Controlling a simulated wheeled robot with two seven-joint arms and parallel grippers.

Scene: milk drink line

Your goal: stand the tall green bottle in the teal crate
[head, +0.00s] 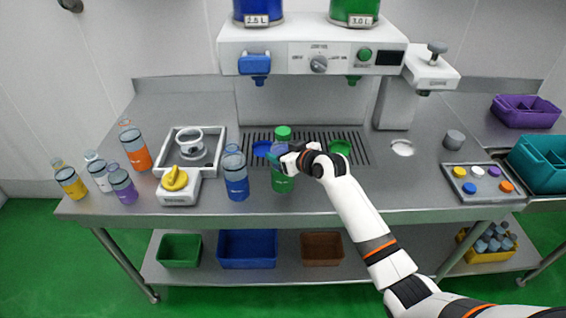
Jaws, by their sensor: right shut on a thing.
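The tall green bottle (283,184) has a green cap and a green label and is upright at the middle of the steel counter, in front of the drip grate. My right gripper (284,160) is shut on the bottle at its upper body, its arm coming in from the lower right. The fingers hide part of the bottle, and I cannot tell whether its base touches the counter. The teal crate (543,178) is at the far right edge of the view, partly cut off. My left gripper is not in view.
A blue bottle (236,178) stands just left of the green one. Orange, purple, white and yellow bottles stand farther left. A cap tray (482,184) lies between my arm and the teal crate. A purple crate (525,111) is behind it. The dispenser (310,52) overhangs the grate.

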